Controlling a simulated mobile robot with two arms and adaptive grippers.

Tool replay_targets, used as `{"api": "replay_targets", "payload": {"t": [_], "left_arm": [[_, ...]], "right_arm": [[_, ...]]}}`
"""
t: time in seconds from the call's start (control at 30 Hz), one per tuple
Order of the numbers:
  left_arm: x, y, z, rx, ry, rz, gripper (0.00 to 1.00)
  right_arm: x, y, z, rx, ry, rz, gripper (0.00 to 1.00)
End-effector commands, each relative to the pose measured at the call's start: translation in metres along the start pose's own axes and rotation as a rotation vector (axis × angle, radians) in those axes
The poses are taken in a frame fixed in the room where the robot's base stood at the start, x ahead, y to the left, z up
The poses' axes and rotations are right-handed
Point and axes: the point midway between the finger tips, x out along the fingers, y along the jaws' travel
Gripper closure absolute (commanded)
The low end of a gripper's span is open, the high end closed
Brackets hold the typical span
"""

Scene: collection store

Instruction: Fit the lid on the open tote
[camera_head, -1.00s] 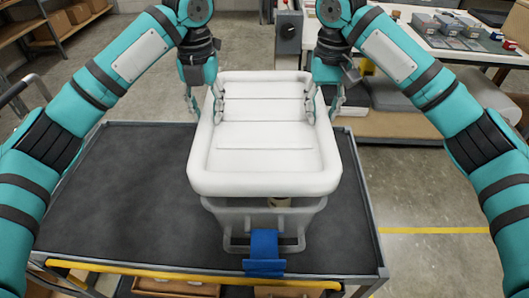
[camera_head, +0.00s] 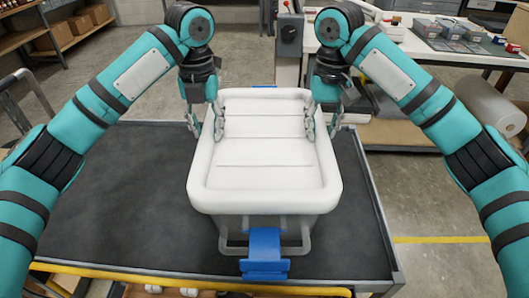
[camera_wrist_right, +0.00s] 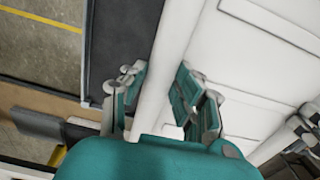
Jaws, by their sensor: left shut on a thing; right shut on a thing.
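The white lid (camera_head: 265,180) lies level over the tote (camera_head: 290,226), a grey translucent box on the cart. The lid's front edge hides the tote's rim, so I cannot tell whether it is fully seated. A blue latch (camera_head: 264,250) hangs open at the tote's front. My left gripper (camera_head: 207,130) is shut on the lid's left rim, toward the back. My right gripper (camera_head: 321,128) is shut on the right rim opposite. In the right wrist view its fingers (camera_wrist_right: 158,95) straddle the lid's rim (camera_wrist_right: 166,50).
The dark cart top (camera_head: 110,190) is clear left of the tote, with a narrower strip at right. A yellow bar (camera_head: 190,283) runs along its front edge. A workbench (camera_head: 440,50) with small boxes stands at the back right, near a white roll (camera_head: 490,105).

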Motion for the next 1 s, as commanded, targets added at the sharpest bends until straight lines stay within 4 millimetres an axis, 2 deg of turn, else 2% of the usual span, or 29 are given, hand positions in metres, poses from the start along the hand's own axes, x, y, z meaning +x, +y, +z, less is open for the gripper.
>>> {"api": "replay_targets", "payload": {"t": [0.03, 0.07, 0.2, 0.57, 0.67, 1.0], "left_arm": [[0.009, 0.003, 0.000, -0.006, 0.001, 0.006, 1.00], [0.003, 0.003, 0.000, -0.006, 0.001, 0.006, 0.67], [0.003, 0.002, 0.000, -0.004, 0.001, 0.005, 0.49], [-0.003, 0.001, 0.001, -0.001, -0.001, 0.001, 0.48], [-0.017, 0.001, 0.001, -0.001, -0.004, 0.002, 0.48], [-0.088, 0.001, 0.001, -0.005, -0.003, 0.003, 0.48]], "right_arm": [[0.009, 0.003, -0.001, 0.007, -0.001, 0.006, 1.00], [0.003, 0.003, -0.001, 0.007, 0.000, 0.006, 0.67], [0.003, 0.003, 0.000, 0.005, -0.001, 0.005, 0.49], [0.002, 0.001, 0.000, 0.001, 0.000, 0.001, 0.48], [0.002, 0.000, 0.000, 0.001, 0.000, 0.001, 0.48], [0.002, 0.000, 0.000, 0.000, 0.000, 0.000, 0.48]]}}
